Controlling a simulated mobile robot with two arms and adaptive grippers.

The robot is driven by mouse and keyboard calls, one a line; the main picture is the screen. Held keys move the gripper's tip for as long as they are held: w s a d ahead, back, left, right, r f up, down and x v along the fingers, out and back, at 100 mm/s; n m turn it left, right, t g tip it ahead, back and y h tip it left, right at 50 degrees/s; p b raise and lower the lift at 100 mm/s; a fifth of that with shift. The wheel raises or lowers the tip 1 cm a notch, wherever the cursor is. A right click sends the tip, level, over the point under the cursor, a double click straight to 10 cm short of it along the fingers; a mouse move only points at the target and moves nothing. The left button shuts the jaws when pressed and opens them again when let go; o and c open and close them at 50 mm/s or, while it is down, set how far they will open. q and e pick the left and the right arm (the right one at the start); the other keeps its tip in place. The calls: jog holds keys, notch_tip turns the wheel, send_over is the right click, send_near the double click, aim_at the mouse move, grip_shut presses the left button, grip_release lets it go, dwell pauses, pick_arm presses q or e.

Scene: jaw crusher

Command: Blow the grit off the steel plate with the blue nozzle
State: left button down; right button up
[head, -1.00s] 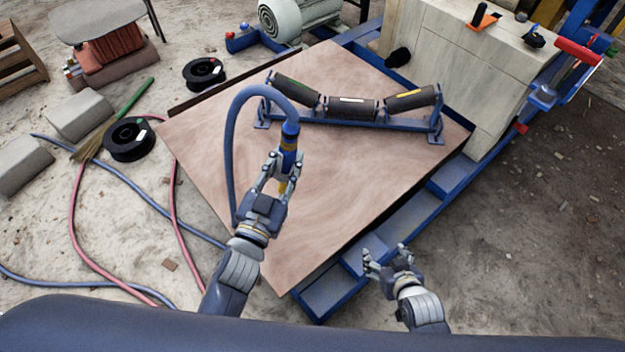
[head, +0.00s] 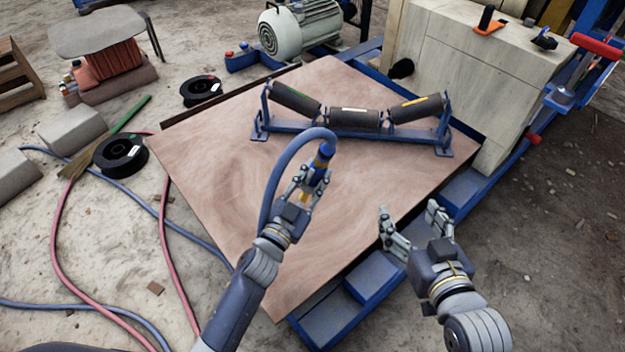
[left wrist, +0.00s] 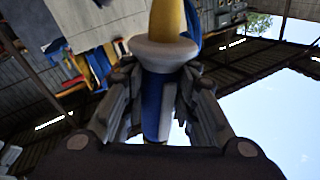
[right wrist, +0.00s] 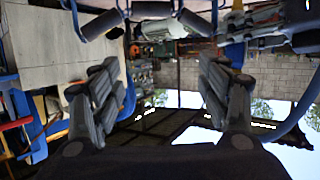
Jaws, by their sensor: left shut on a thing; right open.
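The steel plate (head: 225,190) is a broad brownish sheet with pale swirling marks, tilted across the middle of the head view. I cannot make out separate grit grains on it. My left gripper (head: 312,180) is shut on the blue nozzle (head: 324,156) above the plate. The nozzle has a blue body and yellow parts, and a blue hose (head: 275,175) arcs from its top. The left wrist view shows the nozzle (left wrist: 155,105) between the fingers. My right gripper (head: 408,211) is open and empty near the plate's right edge.
A blue roller frame (head: 350,130) with three dark rollers stands at the plate's far side. A pale block (head: 470,80) stands beyond its right end. Hoses, black spools (head: 120,155) and a green-handled broom (head: 130,120) lie on the ground at left. The near plate area is clear.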

pick_arm(q)
jog(key=shift+s+d+b, duration=1.3)
jog(key=shift+s+d, duration=2.15)
jog(key=shift+s+a, duration=1.95)
jog(key=shift+s, duration=0.1)
jog(key=shift+s+a, duration=1.55)
jog(key=shift+a, duration=0.05)
pick_arm(e)
jog(key=shift+a+r+t+y, duration=1.3)
jog(key=shift+r+t, duration=3.4)
jog(key=shift+r, duration=3.25)
pick_arm(q)
jog(key=w+a+p, duration=0.2)
jog(key=w+a, duration=0.5)
pick_arm(e)
notch_tip(320, 180, down, 15)
jog(key=d+g+h, duration=0.2)
jog(key=g, duration=0.6)
jog(key=shift+w+d+r+g, duration=0.15)
jog(key=shift+w+g, duration=0.1)
jog(key=shift+g, duration=0.05)
